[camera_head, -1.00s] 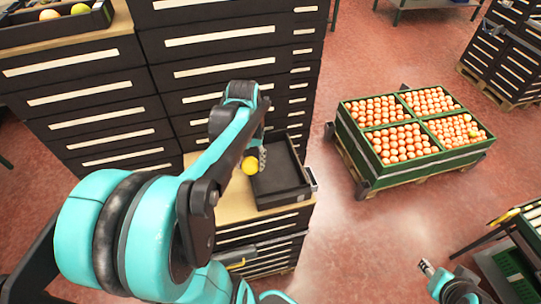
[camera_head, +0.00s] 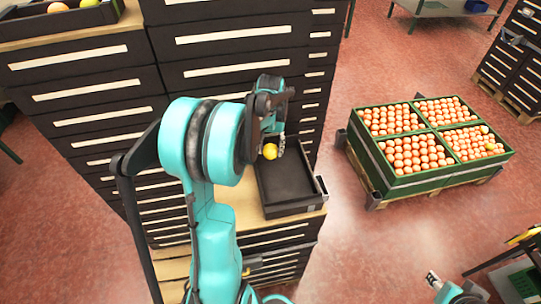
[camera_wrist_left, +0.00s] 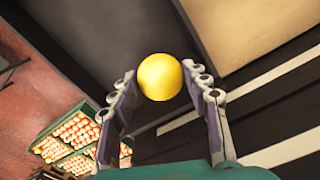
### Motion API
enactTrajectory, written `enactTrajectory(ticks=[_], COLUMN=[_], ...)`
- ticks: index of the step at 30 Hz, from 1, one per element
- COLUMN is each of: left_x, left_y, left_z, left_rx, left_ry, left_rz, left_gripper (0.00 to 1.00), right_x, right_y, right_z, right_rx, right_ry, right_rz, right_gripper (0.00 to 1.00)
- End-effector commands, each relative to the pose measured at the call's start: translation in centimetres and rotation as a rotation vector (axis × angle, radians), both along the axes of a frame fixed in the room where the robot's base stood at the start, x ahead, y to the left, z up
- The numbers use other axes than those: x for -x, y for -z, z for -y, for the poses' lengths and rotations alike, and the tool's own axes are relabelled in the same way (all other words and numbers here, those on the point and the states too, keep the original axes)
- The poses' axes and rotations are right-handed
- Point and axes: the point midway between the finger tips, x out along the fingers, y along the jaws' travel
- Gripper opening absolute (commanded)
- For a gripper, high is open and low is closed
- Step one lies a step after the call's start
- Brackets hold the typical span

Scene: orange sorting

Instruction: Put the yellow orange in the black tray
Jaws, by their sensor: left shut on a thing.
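The yellow orange (camera_head: 270,151) is held in my left gripper (camera_head: 277,143), above the far left part of the black tray (camera_head: 290,188). In the left wrist view the orange (camera_wrist_left: 160,77) sits between the two fingertips of my left gripper (camera_wrist_left: 162,85), with the dark tray surface (camera_wrist_left: 115,35) behind it. The tray stands on a wooden cabinet top and looks empty where it shows; the arm hides part of its far left corner. My right gripper (camera_head: 432,280) is low at the right, away from the tray, and too small to tell if open.
A green crate (camera_head: 385,185) full of oranges stands on a pallet to the right. Tall dark drawer cabinets (camera_head: 235,60) rise behind the tray. Another dark box (camera_head: 60,22) with fruit is at the top left. Red floor is free between the tray and the crate.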

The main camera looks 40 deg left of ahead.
Motion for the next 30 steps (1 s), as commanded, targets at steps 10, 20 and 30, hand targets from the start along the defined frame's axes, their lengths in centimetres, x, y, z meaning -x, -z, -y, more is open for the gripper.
enactTrajectory(ticks=[10,20,30], left_x=[0.0,0.0,0.0], left_y=[3.4,3.7,3.5], left_z=[0.0,0.0,0.0], left_rx=[0.000,0.000,0.000], left_ry=[0.000,0.000,0.000], left_rz=[0.000,0.000,0.000], left_gripper=[0.16,0.62,0.67], right_x=[0.0,0.0,0.0], right_y=[1.1,1.4,1.2], right_z=[0.0,0.0,0.0], right_rx=[0.000,0.000,0.000], right_ry=[0.000,0.000,0.000], right_rz=[0.000,0.000,0.000], right_gripper=[0.40,0.40,0.40])
